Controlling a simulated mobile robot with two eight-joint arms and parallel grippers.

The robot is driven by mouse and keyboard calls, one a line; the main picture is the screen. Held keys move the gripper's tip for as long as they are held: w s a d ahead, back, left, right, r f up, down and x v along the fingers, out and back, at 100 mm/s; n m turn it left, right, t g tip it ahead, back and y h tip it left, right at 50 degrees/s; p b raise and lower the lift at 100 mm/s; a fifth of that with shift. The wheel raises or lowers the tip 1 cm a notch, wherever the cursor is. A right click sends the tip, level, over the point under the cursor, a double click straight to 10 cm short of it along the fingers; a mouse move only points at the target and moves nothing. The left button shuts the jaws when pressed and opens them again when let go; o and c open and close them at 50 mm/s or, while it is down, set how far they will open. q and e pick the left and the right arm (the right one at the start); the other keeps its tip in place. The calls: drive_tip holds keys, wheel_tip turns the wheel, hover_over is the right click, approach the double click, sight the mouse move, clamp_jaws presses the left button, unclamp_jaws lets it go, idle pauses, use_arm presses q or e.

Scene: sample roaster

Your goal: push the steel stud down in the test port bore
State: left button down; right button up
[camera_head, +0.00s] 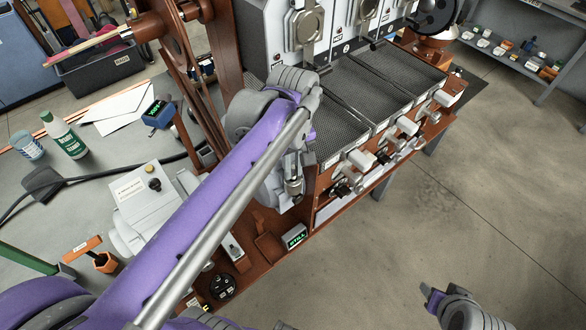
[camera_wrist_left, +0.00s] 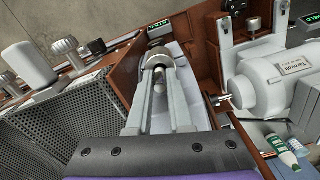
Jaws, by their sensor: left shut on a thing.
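My left gripper (camera_head: 292,188) is beside the left end of the roaster, above the brown frame. In the left wrist view its two grey fingers (camera_wrist_left: 158,72) are closed around a short, rounded metal piece that looks like the steel stud (camera_wrist_left: 159,84). The fingers cover part of it, and I cannot tell whether its lower end is in a bore. The test port bore cannot be made out in either view. My right gripper (camera_head: 432,296) is at the lower right over bare floor, far from the roaster; its jaw opening is unclear.
The roaster's dark mesh trays (camera_head: 365,92) lie right of my left gripper, with knobs along their front. A small green-lit display (camera_head: 295,237) sits on the brown frame below. A grey motor housing (camera_head: 145,205) stands to the left. Floor at right is clear.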

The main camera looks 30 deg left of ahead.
use_arm(q)
drive_tip(key=shift+f, duration=0.4)
